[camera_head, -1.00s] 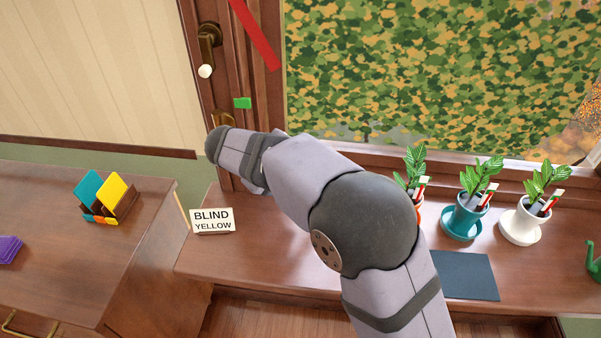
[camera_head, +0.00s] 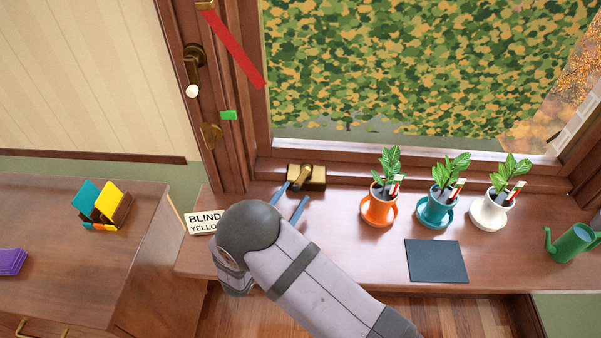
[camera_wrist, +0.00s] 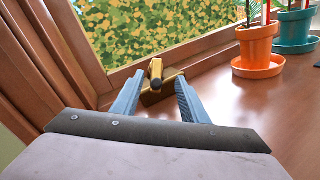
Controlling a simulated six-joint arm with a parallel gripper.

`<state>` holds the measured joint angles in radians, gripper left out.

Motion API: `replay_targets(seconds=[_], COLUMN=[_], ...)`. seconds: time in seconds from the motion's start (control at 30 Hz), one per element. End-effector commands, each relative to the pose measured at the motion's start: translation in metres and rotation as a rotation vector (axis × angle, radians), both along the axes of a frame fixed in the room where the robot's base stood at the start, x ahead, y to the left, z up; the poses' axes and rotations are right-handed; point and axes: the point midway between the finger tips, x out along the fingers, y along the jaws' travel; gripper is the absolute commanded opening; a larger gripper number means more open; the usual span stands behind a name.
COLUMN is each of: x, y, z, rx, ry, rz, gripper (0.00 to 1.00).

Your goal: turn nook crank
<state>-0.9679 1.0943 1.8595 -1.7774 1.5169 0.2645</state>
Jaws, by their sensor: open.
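A small brass crank (camera_head: 305,177) is mounted on the window sill at the foot of the window frame, with an arm on a block-like base. In the wrist view the crank (camera_wrist: 156,73) sits straight ahead, its rounded end facing me. My gripper (camera_head: 294,193) is open and empty, its two blue fingers pointing at the crank from the front. In the wrist view my gripper (camera_wrist: 158,85) frames the crank between its fingertips. The fingers do not visibly grip it; whether they touch it, I cannot tell. A second brass handle with a white knob (camera_head: 191,90) is on the window's left frame.
Orange (camera_head: 378,208), teal (camera_head: 436,212) and white (camera_head: 488,213) plant pots stand right of the crank. A dark mat (camera_head: 436,261) lies in front. A "BLIND YELLOW" sign (camera_head: 200,222), partly hidden by my arm, stands left. A green watering can (camera_head: 571,243) is far right.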

Motion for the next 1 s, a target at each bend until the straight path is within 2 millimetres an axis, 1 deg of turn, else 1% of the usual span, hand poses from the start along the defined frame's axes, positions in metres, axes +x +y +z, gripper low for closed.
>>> replay_targets(seconds=[0.03, 0.17, 0.37, 0.47, 0.8, 1.0], x=[-0.002, -0.004, 0.003, 0.013, 0.053, 0.064], y=[0.002, 0.006, 0.003, -0.001, -0.015, -0.019], z=[-0.001, -0.004, -0.003, -0.003, -0.003, -0.003], rx=[-0.028, -0.051, -0.048, -0.048, -0.047, -0.047], ry=[0.003, 0.003, 0.002, 0.003, 0.003, 0.003], rz=[0.026, 0.054, 0.049, 0.047, 0.047, 0.049], gripper=[0.4, 0.4, 0.4, 0.4, 0.4, 0.4])
